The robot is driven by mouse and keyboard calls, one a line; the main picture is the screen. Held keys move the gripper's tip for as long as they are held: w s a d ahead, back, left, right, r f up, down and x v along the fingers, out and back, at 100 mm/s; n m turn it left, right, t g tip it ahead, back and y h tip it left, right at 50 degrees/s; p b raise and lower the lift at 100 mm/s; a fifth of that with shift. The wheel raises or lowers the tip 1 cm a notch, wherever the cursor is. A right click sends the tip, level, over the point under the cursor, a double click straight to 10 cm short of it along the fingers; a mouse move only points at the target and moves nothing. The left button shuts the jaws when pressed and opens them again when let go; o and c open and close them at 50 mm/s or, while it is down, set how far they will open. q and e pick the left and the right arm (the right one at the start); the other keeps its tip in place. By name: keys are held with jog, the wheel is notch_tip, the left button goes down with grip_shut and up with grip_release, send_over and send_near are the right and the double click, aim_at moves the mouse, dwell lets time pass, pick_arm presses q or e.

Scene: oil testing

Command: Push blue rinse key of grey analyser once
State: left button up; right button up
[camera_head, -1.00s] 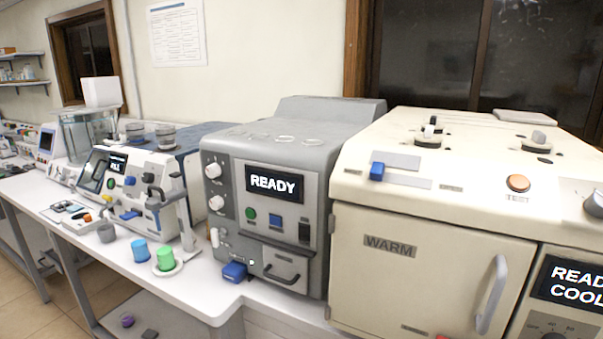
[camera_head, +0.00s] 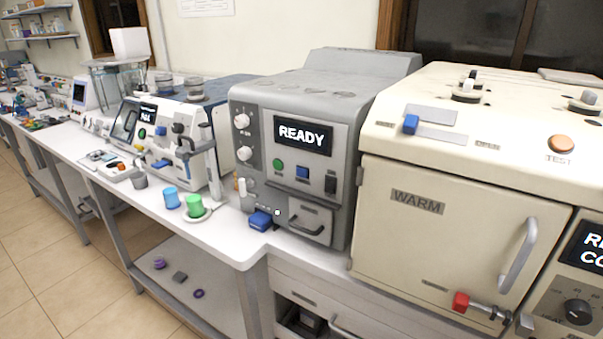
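The grey analyser (camera_head: 340,110) stands on the white bench in the middle of the view, with its display reading READY (camera_head: 303,134). On its front panel, below the display, a blue key (camera_head: 302,173) sits between a round green button (camera_head: 278,166) and a dark switch (camera_head: 330,184). Its lettering is too small to read. A separate blue block (camera_head: 261,220) sits low at the analyser's front left corner. Neither of my grippers is in view.
A cream cabinet marked WARM (camera_head: 450,230) stands close on the right, with a handle and a red-ended valve (camera_head: 461,302). A blue cup (camera_head: 171,198) and a green cup (camera_head: 194,205) stand left of the analyser. Floor is free at lower left.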

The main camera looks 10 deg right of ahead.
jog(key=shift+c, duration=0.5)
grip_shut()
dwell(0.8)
